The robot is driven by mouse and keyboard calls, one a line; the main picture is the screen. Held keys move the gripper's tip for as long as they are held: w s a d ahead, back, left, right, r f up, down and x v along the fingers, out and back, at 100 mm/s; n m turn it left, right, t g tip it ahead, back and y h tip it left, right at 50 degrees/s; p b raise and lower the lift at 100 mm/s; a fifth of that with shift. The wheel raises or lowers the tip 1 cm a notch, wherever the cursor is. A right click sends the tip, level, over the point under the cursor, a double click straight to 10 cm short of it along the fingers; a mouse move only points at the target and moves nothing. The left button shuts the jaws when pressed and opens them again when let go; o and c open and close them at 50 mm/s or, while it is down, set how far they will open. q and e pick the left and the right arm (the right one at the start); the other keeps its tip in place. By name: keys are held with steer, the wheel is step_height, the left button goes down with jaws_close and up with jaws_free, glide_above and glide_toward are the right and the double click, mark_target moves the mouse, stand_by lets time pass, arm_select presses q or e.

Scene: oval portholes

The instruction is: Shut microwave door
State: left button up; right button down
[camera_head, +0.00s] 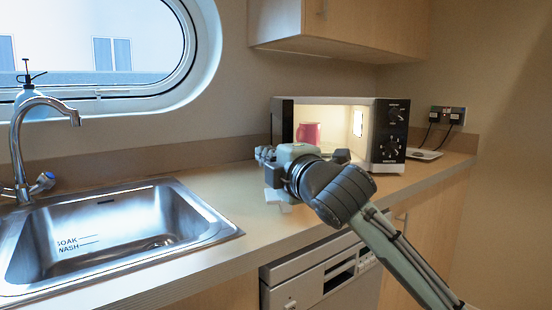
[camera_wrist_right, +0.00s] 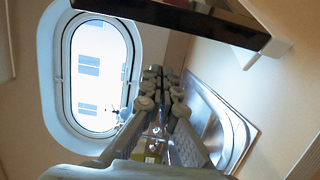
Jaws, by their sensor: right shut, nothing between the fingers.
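The microwave (camera_head: 390,135) stands on the counter with its lit inside showing. Its door (camera_head: 282,122) is open, seen as a dark panel at the left end of the microwave. A dark panel edge, which looks like the door (camera_wrist_right: 190,14), crosses the top of the right wrist view. My right gripper (camera_head: 264,154) is shut and empty, in front of the microwave's lower left, fingers pointing left. Its fingers also show in the right wrist view (camera_wrist_right: 163,78). I cannot tell whether it touches the door. My arm hides the lower front. My left gripper is out of view.
A pink mug (camera_head: 308,133) is inside the microwave. A steel sink (camera_head: 110,228) with a tap (camera_head: 18,150) is at the left. A wall cupboard (camera_head: 340,28) hangs above. The counter (camera_head: 225,180) between sink and microwave is clear.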

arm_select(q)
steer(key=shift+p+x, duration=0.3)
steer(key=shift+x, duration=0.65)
arm_select(e)
steer(key=w+d, duration=0.2)
steer(key=d, duration=0.1)
steer(key=shift+w, duration=0.4)
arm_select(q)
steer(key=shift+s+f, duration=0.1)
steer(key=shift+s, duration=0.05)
